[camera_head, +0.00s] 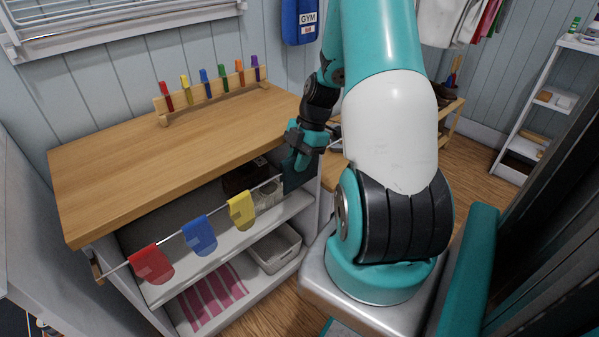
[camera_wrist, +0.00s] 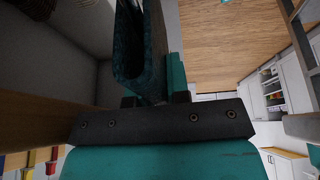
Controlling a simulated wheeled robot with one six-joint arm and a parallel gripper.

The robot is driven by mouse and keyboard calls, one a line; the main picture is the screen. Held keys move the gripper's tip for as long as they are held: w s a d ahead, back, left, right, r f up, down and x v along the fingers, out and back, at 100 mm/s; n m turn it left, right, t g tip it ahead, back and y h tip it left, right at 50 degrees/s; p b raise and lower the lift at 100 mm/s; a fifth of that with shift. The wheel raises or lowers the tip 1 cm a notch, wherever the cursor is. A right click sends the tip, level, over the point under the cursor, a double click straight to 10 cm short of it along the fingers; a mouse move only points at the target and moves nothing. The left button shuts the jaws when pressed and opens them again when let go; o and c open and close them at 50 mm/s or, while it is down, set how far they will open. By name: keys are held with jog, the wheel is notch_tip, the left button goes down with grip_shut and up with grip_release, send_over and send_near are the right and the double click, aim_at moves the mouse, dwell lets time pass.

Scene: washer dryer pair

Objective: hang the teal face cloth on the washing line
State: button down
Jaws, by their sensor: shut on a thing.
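The teal face cloth shows as a dark teal flap (camera_head: 294,180) below my gripper (camera_head: 303,158), by the right end of the washing line (camera_head: 221,208). In the wrist view the cloth (camera_wrist: 130,72) is a folded loop rising from between the jaws of my gripper (camera_wrist: 155,100). My gripper is shut on it. The line runs along the front of the wooden counter. A red cloth (camera_head: 151,264), a blue cloth (camera_head: 200,236) and a yellow cloth (camera_head: 242,211) hang on it. I cannot tell whether the teal cloth touches the line.
The counter (camera_head: 170,155) stands behind the line, with a rack of coloured pegs (camera_head: 212,95) at its back. Shelves below hold a pink striped towel (camera_head: 215,298) and a pale bin (camera_head: 274,252). Stretches of line between the hung cloths are bare.

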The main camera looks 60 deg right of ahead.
jog(key=shift+w+r+p, duration=0.1)
jog(key=shift+r+p, duration=2.5)
jog(key=shift+r, duration=0.75)
jog(key=shift+f, duration=0.1)
